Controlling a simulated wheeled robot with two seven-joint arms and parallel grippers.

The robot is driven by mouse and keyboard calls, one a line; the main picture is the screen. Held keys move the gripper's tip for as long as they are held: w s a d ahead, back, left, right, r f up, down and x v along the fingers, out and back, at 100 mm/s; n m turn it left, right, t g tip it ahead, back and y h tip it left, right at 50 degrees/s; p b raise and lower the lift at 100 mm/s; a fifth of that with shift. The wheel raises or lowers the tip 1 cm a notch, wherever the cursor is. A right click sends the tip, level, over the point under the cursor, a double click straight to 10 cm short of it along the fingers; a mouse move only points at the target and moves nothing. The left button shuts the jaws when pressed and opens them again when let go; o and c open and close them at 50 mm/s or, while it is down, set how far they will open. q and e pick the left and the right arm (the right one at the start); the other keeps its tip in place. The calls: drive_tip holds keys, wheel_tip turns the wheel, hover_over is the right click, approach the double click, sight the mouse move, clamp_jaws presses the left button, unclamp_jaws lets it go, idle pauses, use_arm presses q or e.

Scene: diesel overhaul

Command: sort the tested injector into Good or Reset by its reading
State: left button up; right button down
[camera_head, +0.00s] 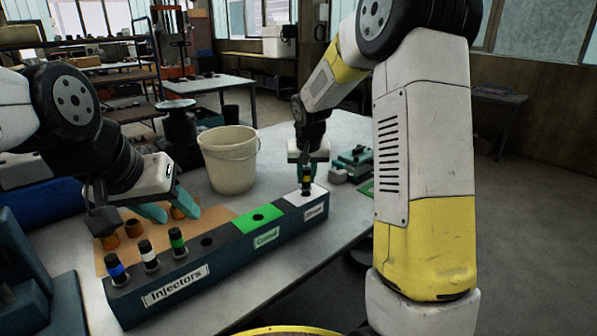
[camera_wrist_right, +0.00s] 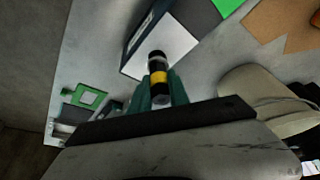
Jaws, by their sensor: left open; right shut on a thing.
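The dark rack (camera_head: 225,262) has an "Injectors" part on the left, a green "Good" section (camera_head: 259,217) with an empty hole, and a white section (camera_head: 318,192) at its right end with a small, hard-to-read label. My right gripper (camera_head: 307,171) is shut on a yellow-banded injector (camera_head: 307,184), upright at the white section. The right wrist view shows this injector (camera_wrist_right: 157,62) between the teal fingers, over the white section (camera_wrist_right: 170,42); I cannot tell if it is seated. My left gripper (camera_head: 170,213) is open and empty behind the rack. The injector's reading is not visible.
Blue-banded (camera_head: 116,268), white-banded (camera_head: 149,255) and green-banded (camera_head: 178,241) injectors stand in the rack beside an empty hole. Copper-coloured cups (camera_head: 134,228) sit on a brown mat. A cream bucket (camera_head: 230,160) stands behind the rack. A green-and-grey device (camera_head: 352,163) is right of my right gripper.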

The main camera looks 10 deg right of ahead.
drive_tip(key=shift+f, duration=0.7)
drive_tip(key=c, duration=0.8)
unclamp_jaws()
drive_tip(key=shift+o, duration=0.2)
drive_tip(key=shift+r, duration=0.1)
drive_tip(key=shift+r, duration=3.4)
drive_tip(key=shift+s, duration=0.1)
